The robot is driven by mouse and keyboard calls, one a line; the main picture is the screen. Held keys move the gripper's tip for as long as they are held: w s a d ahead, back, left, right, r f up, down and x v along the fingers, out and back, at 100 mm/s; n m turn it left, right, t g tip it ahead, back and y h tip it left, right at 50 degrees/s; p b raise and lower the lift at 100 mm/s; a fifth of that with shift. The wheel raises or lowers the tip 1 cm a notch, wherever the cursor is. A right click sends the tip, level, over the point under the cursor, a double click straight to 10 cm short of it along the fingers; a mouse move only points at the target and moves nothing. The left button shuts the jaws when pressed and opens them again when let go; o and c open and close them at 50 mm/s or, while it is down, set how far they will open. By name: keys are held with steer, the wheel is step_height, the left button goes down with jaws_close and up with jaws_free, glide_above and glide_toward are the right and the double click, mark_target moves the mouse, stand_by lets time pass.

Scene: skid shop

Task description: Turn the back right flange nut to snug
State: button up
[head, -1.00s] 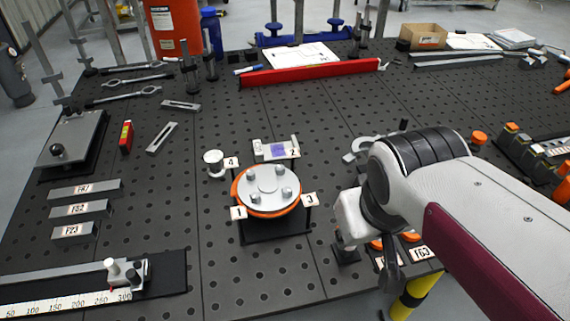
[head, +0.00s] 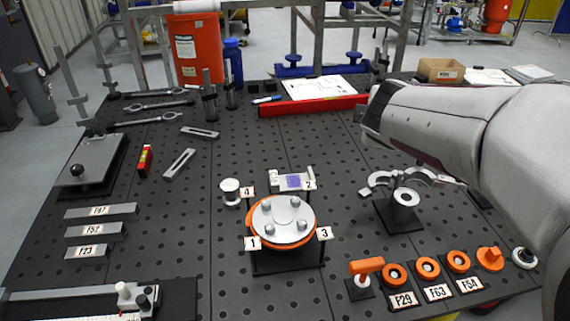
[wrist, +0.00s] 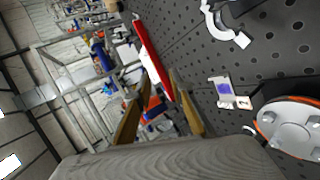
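The round grey flange (head: 283,220) with an orange rim sits on a black base near the middle of the table. Several grey nuts stand on its top. The back right nut (head: 295,202) is the one nearest tag 2 (head: 311,185). The flange also shows at the lower right edge of the wrist view (wrist: 290,127). My gripper (wrist: 161,76) shows two brown fingers apart with nothing between them. It points away from the flange, towards the back of the room. In the head view only my raised arm shows at right; the fingers cannot be made out.
A white-topped post (head: 230,190) and a small grey fixture with a purple patch (head: 293,182) stand behind the flange. Orange-ringed parts (head: 428,267) line the front right. A red bar (head: 315,106) lies at the back.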

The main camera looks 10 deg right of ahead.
steer(key=w+a+r+n+t+y, duration=0.25)
steer(key=w+a+n, duration=0.25)
steer(key=w+n, duration=0.4)
steer(key=w+a+f+n+g+y, duration=0.2)
steer(key=a+f+n+y, duration=0.35)
steer(key=n, duration=0.55)
steer(key=n+g, duration=0.9)
steer(key=n, duration=0.7)
glide_toward(295, 199)
steer(key=shift+w+d+f+y, duration=0.2)
steer(key=shift+d+f+y, duration=0.05)
steer(key=shift+f+y, duration=0.05)
steer(key=shift+f, duration=0.1)
steer(key=shift+x, duration=3.8)
steer(key=shift+s+a, duration=0.1)
jaws_close()
